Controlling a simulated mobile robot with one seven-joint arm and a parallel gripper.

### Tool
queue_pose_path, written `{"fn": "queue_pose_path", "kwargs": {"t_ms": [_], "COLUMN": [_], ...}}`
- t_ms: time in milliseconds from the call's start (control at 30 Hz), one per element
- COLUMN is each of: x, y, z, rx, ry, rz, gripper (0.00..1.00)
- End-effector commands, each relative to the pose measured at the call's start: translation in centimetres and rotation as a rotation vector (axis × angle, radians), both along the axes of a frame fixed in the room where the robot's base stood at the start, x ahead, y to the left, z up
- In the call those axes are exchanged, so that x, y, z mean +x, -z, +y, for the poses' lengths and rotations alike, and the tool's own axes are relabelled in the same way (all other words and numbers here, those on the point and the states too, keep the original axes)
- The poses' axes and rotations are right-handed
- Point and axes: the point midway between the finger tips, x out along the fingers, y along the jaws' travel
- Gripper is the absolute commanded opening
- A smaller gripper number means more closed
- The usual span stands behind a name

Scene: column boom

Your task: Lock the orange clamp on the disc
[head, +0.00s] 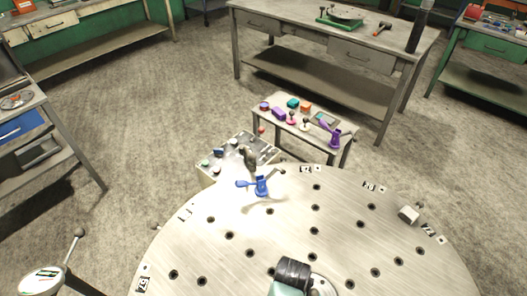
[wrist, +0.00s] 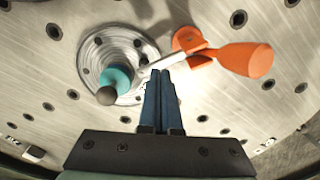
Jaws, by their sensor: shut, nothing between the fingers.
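The orange clamp (wrist: 245,60) shows in the wrist view, right of centre. It has a wide orange handle pointing right, an orange base and a pale metal bar reaching left. The disc (wrist: 60,75) is the large round metal plate with dark holes. It also fills the lower part of the head view (head: 230,260). My gripper (wrist: 159,72) is shut and empty, its dark blue fingertips close to the pale bar. I cannot tell whether they touch it. The orange clamp does not show on the disc in the head view.
A round metal hub (wrist: 105,50) with a teal part and dark knob is left of my fingers. A blue clamp (head: 261,187) stands at the disc's far edge, a pale block (head: 408,214) at its right. A small table (head: 285,127) with coloured parts stands beyond.

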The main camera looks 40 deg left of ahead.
Motion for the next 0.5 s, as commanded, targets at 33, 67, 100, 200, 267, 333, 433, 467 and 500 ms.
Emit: {"fn": "queue_pose_path", "kwargs": {"t_ms": [33,67,100,200,267,333,433,467,500], "x": [0.0,0.0,0.0,0.0,0.0,0.0,0.0,0.0,0.0], "y": [-0.5,-0.7,-1.1,-2.2,-2.8,-3.5,-4.4,-4.7,-5.1], "z": [0.0,0.0,0.0,0.0,0.0,0.0,0.0,0.0,0.0], "rx": [0.0,0.0,0.0,0.0,0.0,0.0,0.0,0.0,0.0], "ry": [0.0,0.0,0.0,0.001,0.001,0.001,0.001,0.001,0.001], "rz": [-0.001,-0.001,-0.001,-0.001,-0.001,-0.001,-0.001,-0.001,-0.001], "gripper": [0.0,0.0,0.0,0.0,0.0,0.0,0.0,0.0,0.0]}}
